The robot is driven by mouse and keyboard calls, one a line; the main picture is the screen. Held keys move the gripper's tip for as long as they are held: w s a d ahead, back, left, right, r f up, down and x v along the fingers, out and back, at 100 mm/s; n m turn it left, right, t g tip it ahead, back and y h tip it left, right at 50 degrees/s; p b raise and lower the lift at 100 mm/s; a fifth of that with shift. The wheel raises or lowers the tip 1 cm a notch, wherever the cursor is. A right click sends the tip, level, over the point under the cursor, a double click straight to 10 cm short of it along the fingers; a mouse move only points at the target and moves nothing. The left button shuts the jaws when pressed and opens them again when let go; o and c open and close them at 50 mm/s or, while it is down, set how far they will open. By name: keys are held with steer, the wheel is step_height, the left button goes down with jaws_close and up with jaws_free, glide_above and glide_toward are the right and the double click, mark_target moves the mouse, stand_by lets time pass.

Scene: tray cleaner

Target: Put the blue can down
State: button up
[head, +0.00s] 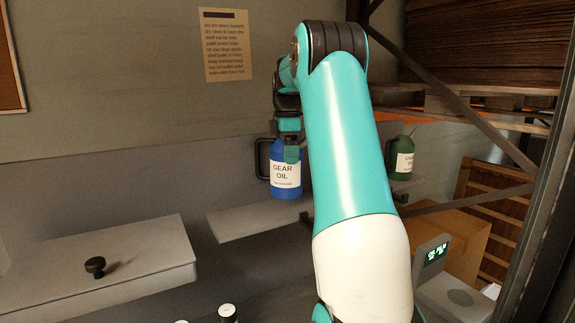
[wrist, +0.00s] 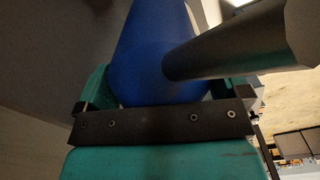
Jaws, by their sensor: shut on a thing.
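The blue can (head: 284,190) has a white label reading "GEAR OIL" and a dark handle on its left side. It is upright in the head view, in front of the grey wall by a narrow shelf (head: 236,224). I cannot tell whether its base touches the shelf. My gripper (head: 291,152) is shut on the can near its top, with the fingers partly hidden behind my arm. In the wrist view the blue can (wrist: 155,60) fills the space between the teal fingers of my gripper (wrist: 160,100), and a dark cylindrical part crosses at the right.
A green can (head: 402,158) stands right of my arm. A grey box with a black knob (head: 95,266) is at the lower left. A scale-like device with a lit display (head: 436,252) and a cardboard box (head: 455,235) are at the right. The shelf's left part is bare.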

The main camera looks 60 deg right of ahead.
steer(key=shift+f+p, duration=0.4)
steer(key=shift+f, duration=1.65)
steer(key=o, duration=1.2)
steer(key=shift+f, duration=0.1)
step_height(320, 180, up, 12)
steer(key=shift+r+b, duration=0.15)
steer(key=shift+b, duration=0.5)
